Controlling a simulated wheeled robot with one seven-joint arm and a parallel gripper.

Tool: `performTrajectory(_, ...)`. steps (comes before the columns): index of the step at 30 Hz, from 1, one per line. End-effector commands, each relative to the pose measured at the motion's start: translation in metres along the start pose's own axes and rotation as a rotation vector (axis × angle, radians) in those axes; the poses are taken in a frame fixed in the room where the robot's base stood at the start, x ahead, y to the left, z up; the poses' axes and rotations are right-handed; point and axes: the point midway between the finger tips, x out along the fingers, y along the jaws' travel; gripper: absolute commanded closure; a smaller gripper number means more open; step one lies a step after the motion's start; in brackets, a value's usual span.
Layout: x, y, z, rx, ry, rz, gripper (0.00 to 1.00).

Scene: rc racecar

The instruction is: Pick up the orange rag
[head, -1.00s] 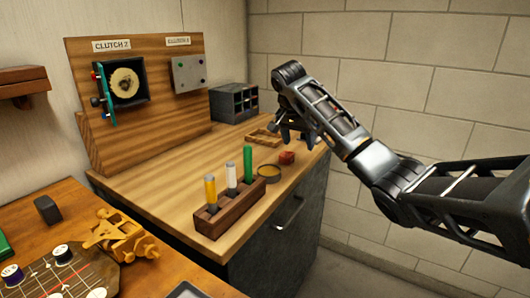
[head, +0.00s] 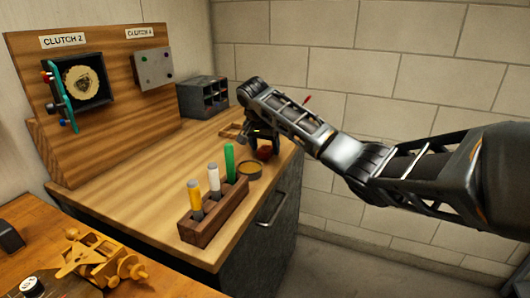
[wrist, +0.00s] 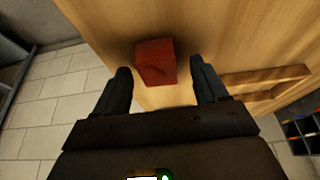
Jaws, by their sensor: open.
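The orange rag (head: 264,153) shows as a small red-orange, block-like piece on the wooden counter near its right edge. In the wrist view the rag (wrist: 156,62) lies between and a little beyond the two fingertips, nearer the left one. My gripper (head: 260,142) is open and empty, pointing down close above the rag in the head view, partly covering it. In the wrist view both fingers of my gripper (wrist: 160,68) are spread with clear gaps to the rag. I cannot tell the exact height between them.
A wooden frame (wrist: 262,86) lies right of the rag in the wrist view. A dark drawer unit (head: 203,97) is behind. The counter's edge drops to floor beside the rag.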

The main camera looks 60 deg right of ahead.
Motion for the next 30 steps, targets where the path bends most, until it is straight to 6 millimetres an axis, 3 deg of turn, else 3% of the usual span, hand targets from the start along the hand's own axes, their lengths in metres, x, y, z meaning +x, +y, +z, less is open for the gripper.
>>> performTrajectory(8, 0.005, 0.0003, -0.0005, 0.001, 0.0, -0.001, 0.28)
performTrajectory(26, 0.0047, 0.0002, -0.0003, 0.001, 0.0, 0.0, 0.83)
performTrajectory(30, 0.0046, 0.0002, -0.0004, 0.001, 0.001, 0.0, 0.84)
